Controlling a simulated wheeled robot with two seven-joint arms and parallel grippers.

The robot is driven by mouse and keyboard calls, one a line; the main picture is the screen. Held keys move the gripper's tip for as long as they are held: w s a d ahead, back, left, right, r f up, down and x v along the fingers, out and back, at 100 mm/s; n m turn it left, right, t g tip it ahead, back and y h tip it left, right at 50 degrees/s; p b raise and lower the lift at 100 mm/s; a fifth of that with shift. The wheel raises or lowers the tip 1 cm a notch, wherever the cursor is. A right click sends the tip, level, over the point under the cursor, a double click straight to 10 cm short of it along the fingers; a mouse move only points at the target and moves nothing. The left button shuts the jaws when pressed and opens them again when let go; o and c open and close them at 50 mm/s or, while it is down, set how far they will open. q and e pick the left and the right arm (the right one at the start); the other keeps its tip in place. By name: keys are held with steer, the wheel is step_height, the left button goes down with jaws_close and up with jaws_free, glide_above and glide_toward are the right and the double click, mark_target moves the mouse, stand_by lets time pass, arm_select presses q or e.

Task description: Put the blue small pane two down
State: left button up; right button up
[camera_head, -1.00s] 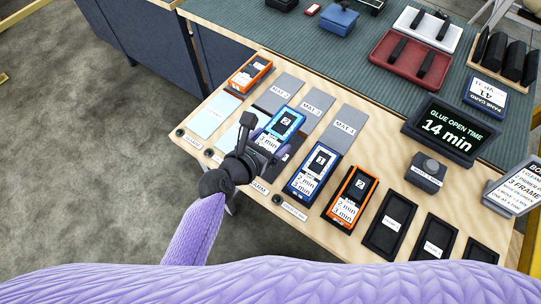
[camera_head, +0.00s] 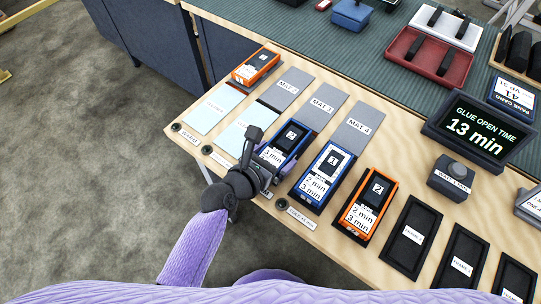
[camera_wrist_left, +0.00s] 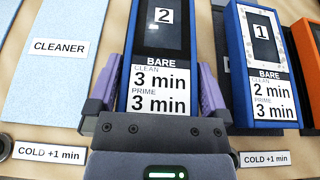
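The blue small pane two (camera_head: 291,134) has a dark face with a "2" and a white label reading BARE, clean 3 min, prime 3 min. My left gripper (camera_head: 277,149) has its purple fingers along both sides of it. In the left wrist view the pane (camera_wrist_left: 160,75) fills the gap between the fingers (camera_wrist_left: 157,92). The pane lies about flat in the front row, left of the blue pane one (camera_head: 324,171). Its underside is hidden, so I cannot tell whether it touches the surface. My right gripper is not in view.
An orange pane two (camera_head: 367,205) stands right of pane one, then several empty black trays (camera_head: 410,234). Grey mats three (camera_head: 325,106) and four (camera_head: 360,126) are bare behind. An orange pane (camera_head: 256,66) sits at far left. The timer (camera_head: 474,127) reads 13 min.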

arm_select(q)
steer(key=shift+s+a+r, duration=0.15)
steer(key=shift+s+r, duration=0.05)
steer(key=shift+r, duration=0.05)
steer(key=p+v, duration=0.4)
steer(key=v, duration=0.7)
steer(key=shift+s, duration=0.2)
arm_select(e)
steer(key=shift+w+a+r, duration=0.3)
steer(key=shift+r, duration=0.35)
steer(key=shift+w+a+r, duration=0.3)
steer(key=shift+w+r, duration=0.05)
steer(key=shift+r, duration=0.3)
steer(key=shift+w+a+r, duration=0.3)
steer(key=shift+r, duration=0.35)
